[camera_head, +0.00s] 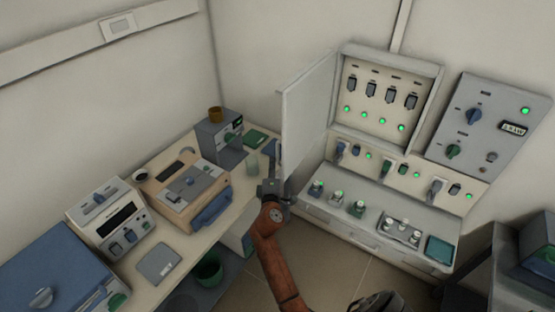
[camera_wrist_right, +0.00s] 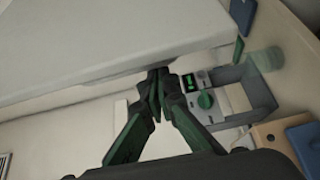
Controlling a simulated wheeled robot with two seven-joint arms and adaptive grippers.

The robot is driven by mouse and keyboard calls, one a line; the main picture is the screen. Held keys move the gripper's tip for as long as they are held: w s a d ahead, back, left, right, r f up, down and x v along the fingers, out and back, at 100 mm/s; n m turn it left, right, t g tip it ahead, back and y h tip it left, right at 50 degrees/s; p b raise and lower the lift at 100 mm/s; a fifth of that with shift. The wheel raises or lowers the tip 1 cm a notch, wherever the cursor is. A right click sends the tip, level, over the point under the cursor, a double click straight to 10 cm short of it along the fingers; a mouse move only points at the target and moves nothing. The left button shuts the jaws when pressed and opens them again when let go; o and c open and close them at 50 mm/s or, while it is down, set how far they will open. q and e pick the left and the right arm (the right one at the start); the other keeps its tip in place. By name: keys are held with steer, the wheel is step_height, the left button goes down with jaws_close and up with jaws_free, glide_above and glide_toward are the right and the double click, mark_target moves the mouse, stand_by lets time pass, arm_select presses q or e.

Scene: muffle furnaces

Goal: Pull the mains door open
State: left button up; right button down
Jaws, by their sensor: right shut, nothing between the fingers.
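The mains door (camera_head: 308,112) is a pale panel hinged on the left side of the wall cabinet (camera_head: 436,100). It stands swung open to the left, so the switches and green lamps inside show. My right gripper (camera_head: 276,158), on an orange arm, is at the door's lower free edge. In the right wrist view its fingers (camera_wrist_right: 159,76) are closed together and hold nothing. The fingertips are at the lower edge of a large pale panel (camera_wrist_right: 90,50), apparently the door; I cannot tell whether they touch it. My left gripper is not in view.
A bench (camera_head: 135,213) on the left carries several instruments, including a tan-topped unit (camera_head: 165,190) and a grey box (camera_head: 210,135). Below the cabinet, a ledge (camera_head: 330,213) holds small knobs and a dark green pad (camera_head: 440,250). A grey control panel (camera_head: 480,150) is at the right. Floor (camera_head: 335,270) shows between.

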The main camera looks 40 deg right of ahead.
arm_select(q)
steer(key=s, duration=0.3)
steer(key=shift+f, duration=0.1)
arm_select(e)
step_height(320, 180, up, 10)
stand_by(0.3)
